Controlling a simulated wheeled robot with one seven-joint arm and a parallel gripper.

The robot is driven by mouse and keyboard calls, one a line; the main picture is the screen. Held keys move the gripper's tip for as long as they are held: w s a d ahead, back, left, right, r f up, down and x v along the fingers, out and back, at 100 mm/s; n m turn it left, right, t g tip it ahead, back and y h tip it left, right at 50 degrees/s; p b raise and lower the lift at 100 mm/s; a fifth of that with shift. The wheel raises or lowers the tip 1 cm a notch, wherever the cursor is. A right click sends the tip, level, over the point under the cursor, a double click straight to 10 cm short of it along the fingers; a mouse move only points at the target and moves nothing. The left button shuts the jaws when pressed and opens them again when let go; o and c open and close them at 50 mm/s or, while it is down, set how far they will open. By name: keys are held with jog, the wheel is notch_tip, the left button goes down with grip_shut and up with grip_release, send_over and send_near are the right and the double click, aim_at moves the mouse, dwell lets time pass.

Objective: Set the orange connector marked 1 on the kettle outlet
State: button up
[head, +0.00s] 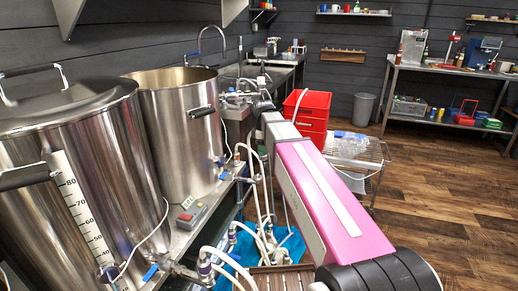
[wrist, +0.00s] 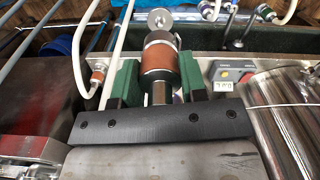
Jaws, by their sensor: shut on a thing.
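In the wrist view, my gripper (wrist: 160,84) has its two green-padded fingers on either side of a metal fitting with an orange-brown band, which I take as the orange connector (wrist: 159,58). It is shut on this connector, whose silver end points away from me. No mark 1 is readable. The big steel kettle (head: 181,125) stands at the left in the head view, beside another lidded kettle (head: 85,150). A blue-handled valve (head: 222,160) sits low at the kettle's right side. In the head view my arm hides the gripper.
Another orange-banded fitting on a white hose (wrist: 97,75) is left of my gripper. A control box (wrist: 231,73) with a red button is to the right. White hoses (head: 243,262) crowd the bench edge. A red crate (head: 312,112) and wire cart (head: 360,165) stand beyond my arm.

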jog(key=shift+w+a+f+n, duration=0.15)
jog(key=shift+a+f+n, duration=0.3)
jog(key=shift+f, duration=0.85)
jog(key=shift+w+a+f+n, duration=0.15)
jog(key=shift+a+f+n, duration=0.2)
jog(key=shift+f, duration=0.9)
jog(key=shift+w+a+f+n, duration=0.15)
jog(key=shift+a+f+n, duration=0.3)
jog(key=shift+f, duration=0.85)
jog(key=shift+d+f, duration=0.2)
jog(key=shift+f, duration=1.05)
jog(key=o, duration=1.1)
notch_tip(320, 180, up, 10)
jog(key=shift+r, duration=0.25)
jog(key=s+d+f+m, duration=0.6)
jog(key=s+f+m, duration=0.3)
jog(key=f, duration=0.2)
jog(key=s+d+f+m, duration=0.7)
jog(key=s+f+m, duration=0.2)
jog(key=s+f, duration=0.1)
jog(key=shift+d+f, duration=0.2)
jog(key=shift+f, duration=0.6)
